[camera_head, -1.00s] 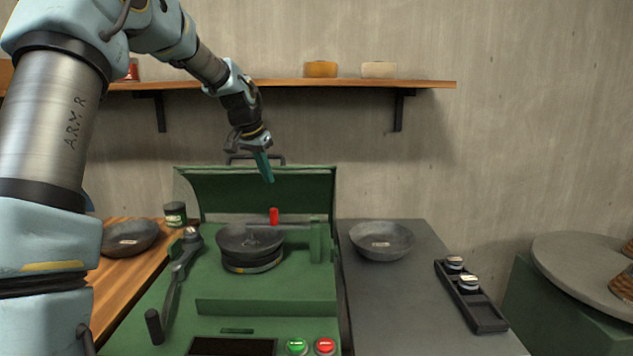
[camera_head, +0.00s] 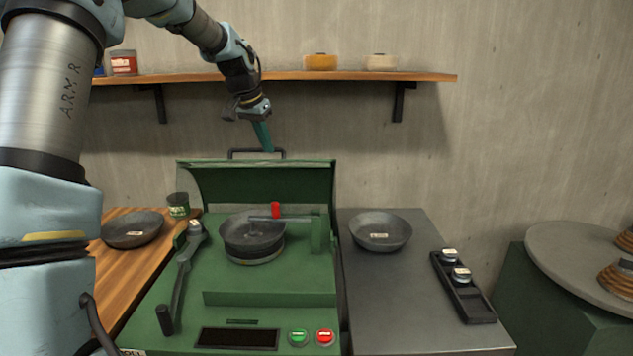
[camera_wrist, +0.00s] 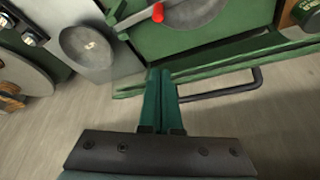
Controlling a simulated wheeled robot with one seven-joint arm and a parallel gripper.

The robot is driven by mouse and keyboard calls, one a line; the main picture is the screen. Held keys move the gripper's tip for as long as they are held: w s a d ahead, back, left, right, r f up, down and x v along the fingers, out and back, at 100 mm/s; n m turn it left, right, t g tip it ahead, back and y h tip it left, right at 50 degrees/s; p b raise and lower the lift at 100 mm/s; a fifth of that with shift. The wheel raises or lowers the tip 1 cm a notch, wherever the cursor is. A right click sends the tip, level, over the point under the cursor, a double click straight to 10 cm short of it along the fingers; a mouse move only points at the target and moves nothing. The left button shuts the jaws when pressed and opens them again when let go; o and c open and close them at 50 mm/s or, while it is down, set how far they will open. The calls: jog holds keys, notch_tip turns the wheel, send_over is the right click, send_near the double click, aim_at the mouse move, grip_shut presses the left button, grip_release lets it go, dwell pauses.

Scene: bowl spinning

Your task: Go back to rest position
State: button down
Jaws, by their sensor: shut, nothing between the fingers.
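My gripper (camera_head: 264,140) is shut and empty, its teal fingers pointing down above the raised green lid (camera_head: 262,188) of the machine. In the wrist view the two fingers (camera_wrist: 160,95) lie together, with the lid's dark handle (camera_wrist: 220,92) just beyond them to the right. I cannot tell whether they touch the handle; in the head view the fingertips are close to the handle (camera_head: 256,152). The green machine (camera_head: 250,292) stands below with a dark bowl (camera_head: 252,238) on its round holder and an arm with a red knob (camera_head: 275,210) over it.
A wall shelf (camera_head: 300,76) with jars runs behind my gripper. Dark bowls stand left (camera_head: 132,232) on the wooden top and right (camera_head: 380,232) on the grey top. A black tray (camera_head: 465,290) holds small round pieces. A round table (camera_head: 575,262) is at far right.

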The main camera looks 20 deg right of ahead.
jog(key=s+a+f+n+y, duration=0.1)
jog(key=s+a+f+n, duration=0.2)
jog(key=s+a, duration=0.5)
jog(key=s+a+f+n+y, duration=0.1)
jog(key=s+a+f+n, duration=0.2)
jog(key=s+a, duration=0.6)
jog(key=s+a+f+n+g+y, duration=0.1)
jog(key=s+a+f+n, duration=0.2)
jog(key=s+a+f, duration=0.4)
jog(key=s+a, duration=0.2)
jog(key=a, duration=0.3)
jog(key=shift+s+a+n+y, duration=0.15)
jog(key=shift+a+n+y, duration=0.15)
jog(key=shift+n, duration=0.1)
jog(key=shift+f, duration=0.1)
